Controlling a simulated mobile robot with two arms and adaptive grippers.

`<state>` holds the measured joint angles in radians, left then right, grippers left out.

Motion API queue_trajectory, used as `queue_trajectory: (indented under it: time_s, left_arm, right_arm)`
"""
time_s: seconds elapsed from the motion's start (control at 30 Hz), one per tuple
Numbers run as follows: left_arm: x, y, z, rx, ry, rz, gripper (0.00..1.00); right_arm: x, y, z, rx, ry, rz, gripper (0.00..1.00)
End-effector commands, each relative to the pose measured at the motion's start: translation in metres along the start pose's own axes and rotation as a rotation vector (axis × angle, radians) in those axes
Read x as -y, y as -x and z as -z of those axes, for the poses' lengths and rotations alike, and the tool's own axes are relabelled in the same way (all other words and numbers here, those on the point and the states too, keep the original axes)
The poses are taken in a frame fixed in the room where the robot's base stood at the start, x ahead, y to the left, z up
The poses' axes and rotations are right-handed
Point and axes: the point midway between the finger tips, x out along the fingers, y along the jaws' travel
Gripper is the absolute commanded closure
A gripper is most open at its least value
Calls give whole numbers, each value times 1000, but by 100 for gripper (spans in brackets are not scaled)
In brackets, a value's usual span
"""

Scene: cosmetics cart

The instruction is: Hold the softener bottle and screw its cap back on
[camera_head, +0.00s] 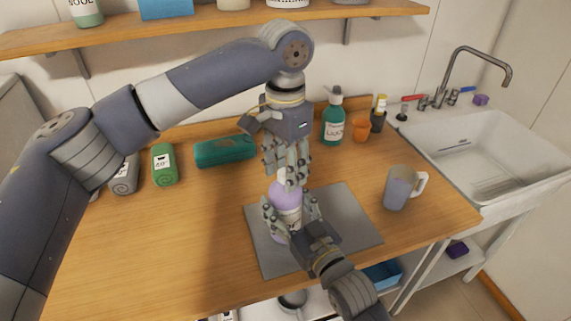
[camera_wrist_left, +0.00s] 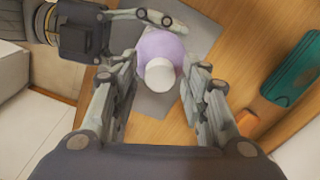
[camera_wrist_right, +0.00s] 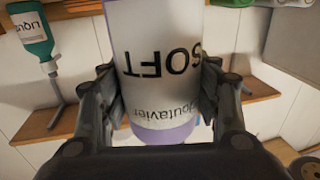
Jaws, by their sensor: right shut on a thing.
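The softener bottle (camera_head: 283,195) is lilac with a white label and stands roughly upright over the grey mat (camera_head: 265,255). My right gripper (camera_head: 292,212) is shut on its body from the front. The right wrist view shows the bottle's label (camera_wrist_right: 160,60), upside down, between the fingers. My left gripper (camera_head: 287,170) points down directly above the bottle's top. In the left wrist view its fingers are spread to either side of the white cap (camera_wrist_left: 160,75), with gaps visible. The cap is at the bottle's top; how far it is seated cannot be told.
A glass mug (camera_head: 398,188) stands right of the mat. A teal pump bottle (camera_head: 333,122) and orange cup (camera_head: 361,130) stand behind. Rolled towels (camera_head: 225,151) lie at the back left. The sink (camera_head: 490,150) is at right; a shelf (camera_head: 200,25) hangs above.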

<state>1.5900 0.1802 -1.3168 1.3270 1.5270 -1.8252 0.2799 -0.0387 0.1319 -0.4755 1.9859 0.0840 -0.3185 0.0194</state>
Motion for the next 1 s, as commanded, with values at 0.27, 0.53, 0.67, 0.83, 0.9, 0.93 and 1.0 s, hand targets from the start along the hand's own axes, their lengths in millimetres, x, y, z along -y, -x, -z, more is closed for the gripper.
queue_trajectory:
  time_s: [0.27,0.53,0.67,0.83,0.9,0.93,1.0]
  left_arm:
    - [0,0,0,0,0,0,100]
    - [0,0,0,0,0,0,53]
    - [0,0,0,0,0,0,53]
    - [0,1,0,-1,0,0,53]
    - [0,5,0,-1,0,1,53]
    - [0,8,1,-2,0,1,53]
    - [0,17,1,-3,0,2,53]
  right_arm:
    - [0,0,1,-2,0,0,100]
    - [0,0,1,-2,0,0,100]
    - [0,0,1,-2,0,0,100]
    - [0,0,1,-2,0,0,100]
    - [0,0,1,-2,0,0,100]
    - [0,0,1,-2,0,0,100]
    - [0,0,1,-2,0,0,100]
